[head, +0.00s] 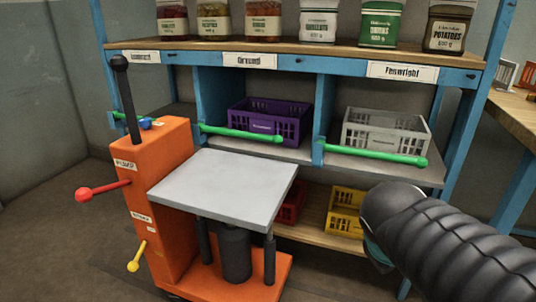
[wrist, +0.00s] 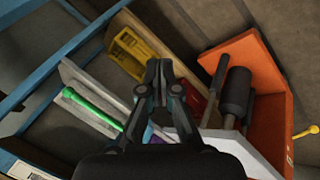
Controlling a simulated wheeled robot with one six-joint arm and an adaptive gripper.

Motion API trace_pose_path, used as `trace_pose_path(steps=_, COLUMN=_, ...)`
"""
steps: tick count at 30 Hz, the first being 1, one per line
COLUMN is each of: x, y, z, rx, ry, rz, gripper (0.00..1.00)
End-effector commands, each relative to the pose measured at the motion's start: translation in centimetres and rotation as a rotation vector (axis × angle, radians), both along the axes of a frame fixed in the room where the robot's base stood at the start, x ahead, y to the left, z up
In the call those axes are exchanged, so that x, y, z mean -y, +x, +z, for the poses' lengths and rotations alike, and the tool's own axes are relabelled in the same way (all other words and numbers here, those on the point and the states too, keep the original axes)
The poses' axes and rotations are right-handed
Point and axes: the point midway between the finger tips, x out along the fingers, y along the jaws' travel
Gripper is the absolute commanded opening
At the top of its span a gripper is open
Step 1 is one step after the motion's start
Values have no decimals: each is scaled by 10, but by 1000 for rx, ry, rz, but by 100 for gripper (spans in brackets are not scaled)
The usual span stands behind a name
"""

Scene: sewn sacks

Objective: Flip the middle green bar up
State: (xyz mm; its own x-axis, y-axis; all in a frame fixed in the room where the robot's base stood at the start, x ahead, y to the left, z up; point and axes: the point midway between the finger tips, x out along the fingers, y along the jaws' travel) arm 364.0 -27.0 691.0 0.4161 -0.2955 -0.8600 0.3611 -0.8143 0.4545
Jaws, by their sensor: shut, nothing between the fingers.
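The middle green bar (head: 240,133) lies roughly level along the shelf front, below and before the purple crate (head: 270,118). A second green bar (head: 375,154) lies level before the grey crate (head: 385,131) in the right bay. One green bar (wrist: 92,108) shows in the wrist view, left of my gripper. My gripper (wrist: 164,68) is shut and empty there, with the lower shelf and its crates behind the fingers. A bit of purple (wrist: 150,132) shows past the fingers. In the head view my dark arm fills the lower right and the fingertips cannot be made out.
An orange lift cart (head: 160,180) with a grey platform (head: 225,188) stands before the left and middle bays. A red lever (head: 100,191) and a yellow lever (head: 137,256) stick out from it. A yellow crate (head: 345,210) sits on the low shelf. Jars line the top shelf (head: 320,50).

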Motion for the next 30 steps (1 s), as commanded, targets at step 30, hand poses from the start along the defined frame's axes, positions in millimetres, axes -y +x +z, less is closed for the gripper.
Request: trace_pose_path(steps=30, x=-254, y=258, z=-7, rx=104, ry=-1471, rz=1057, gripper=0)
